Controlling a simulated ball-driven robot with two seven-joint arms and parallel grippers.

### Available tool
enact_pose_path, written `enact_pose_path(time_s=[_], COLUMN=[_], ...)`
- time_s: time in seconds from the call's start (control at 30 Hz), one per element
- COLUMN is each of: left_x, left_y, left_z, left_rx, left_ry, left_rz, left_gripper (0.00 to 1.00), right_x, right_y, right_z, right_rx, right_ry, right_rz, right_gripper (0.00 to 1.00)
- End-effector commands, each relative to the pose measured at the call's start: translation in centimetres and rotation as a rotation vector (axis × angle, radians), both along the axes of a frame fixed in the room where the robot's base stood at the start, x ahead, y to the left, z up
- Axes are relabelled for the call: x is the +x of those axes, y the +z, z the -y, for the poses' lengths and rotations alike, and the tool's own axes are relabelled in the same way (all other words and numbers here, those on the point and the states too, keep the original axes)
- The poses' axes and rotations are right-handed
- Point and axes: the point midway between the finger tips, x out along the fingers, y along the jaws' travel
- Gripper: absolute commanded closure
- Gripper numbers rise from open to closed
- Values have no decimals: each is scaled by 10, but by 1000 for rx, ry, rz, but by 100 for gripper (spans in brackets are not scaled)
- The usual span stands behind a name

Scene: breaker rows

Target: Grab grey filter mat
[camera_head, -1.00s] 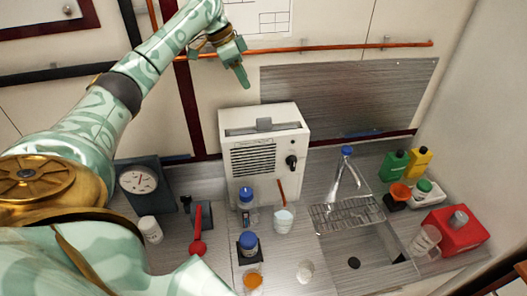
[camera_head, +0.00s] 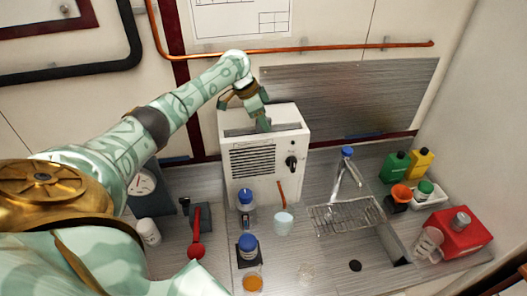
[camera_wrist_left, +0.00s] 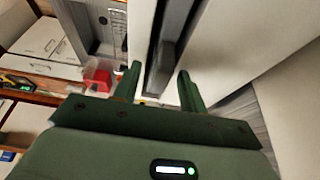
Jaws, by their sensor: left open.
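The grey filter mat (camera_wrist_left: 166,62) stands upright in the slot on top of the white box-shaped unit (camera_head: 289,117). In the head view my left gripper covers most of it. My left gripper (camera_head: 263,122) is above the slot with its fingers pointing down. In the left wrist view my left gripper (camera_wrist_left: 159,76) is open, and the mat's top shows between its two fingers. I see no grip on it; whether a finger touches it is not clear. My right gripper is not in view.
In front of the unit stand blue-capped bottles (camera_head: 247,243) and a beaker (camera_head: 284,222). A red-handled tool (camera_head: 196,240) lies left of them. To the right are a sink with a wire rack (camera_head: 345,216), green and yellow bottles (camera_head: 419,162) and a red box (camera_head: 458,234). An orange pipe (camera_head: 340,47) runs along the wall.

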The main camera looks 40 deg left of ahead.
Motion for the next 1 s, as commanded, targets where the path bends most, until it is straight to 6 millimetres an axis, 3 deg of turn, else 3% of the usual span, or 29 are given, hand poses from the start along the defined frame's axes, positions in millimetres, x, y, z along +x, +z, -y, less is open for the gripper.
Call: enact_pose_path(time_s=[0.27, 0.43, 0.8, 1.0], left_x=[2, 2, 2, 3], left_y=[-6, -6, -3, 16], left_z=[1, 1, 1, 1], left_rx=[2, 2, 1, 1], left_ry=[-1, -1, -1, -1], left_rz=[-1, 0, 1, 5], left_gripper=[58, 100, 100, 100], right_x=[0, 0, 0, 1], right_y=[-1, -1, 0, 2], right_z=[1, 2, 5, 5], right_rx=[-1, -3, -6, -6], right_ry=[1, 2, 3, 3], right_rz=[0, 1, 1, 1], right_gripper=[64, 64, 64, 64])
